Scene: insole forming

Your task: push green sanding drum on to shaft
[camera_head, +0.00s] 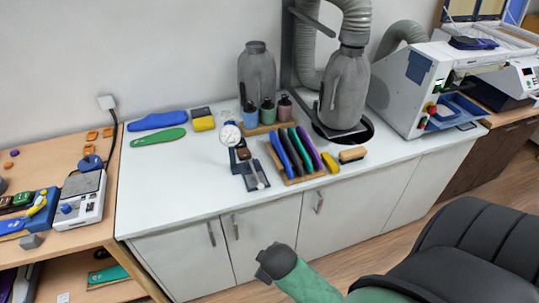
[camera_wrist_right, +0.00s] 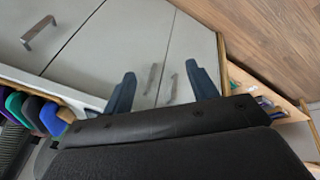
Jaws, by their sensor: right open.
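I cannot make out a green sanding drum or its shaft in either view. My right gripper (camera_wrist_right: 160,69) shows in the wrist view with its two blue fingers spread wide apart. Nothing is between the fingers. They are in front of the pale cabinet doors (camera_wrist_right: 132,42). I cannot clearly make out this gripper in the head view. My left gripper is not in view.
The white worktop (camera_head: 170,189) holds a blue insole (camera_head: 158,120), a green insole (camera_head: 158,136), a rack of coloured insoles (camera_head: 292,153), bottles and a grey bottle-shaped form (camera_head: 345,92). A wooden bench (camera_head: 45,265) stands left, a white machine (camera_head: 412,85) right. The worktop's front left is clear.

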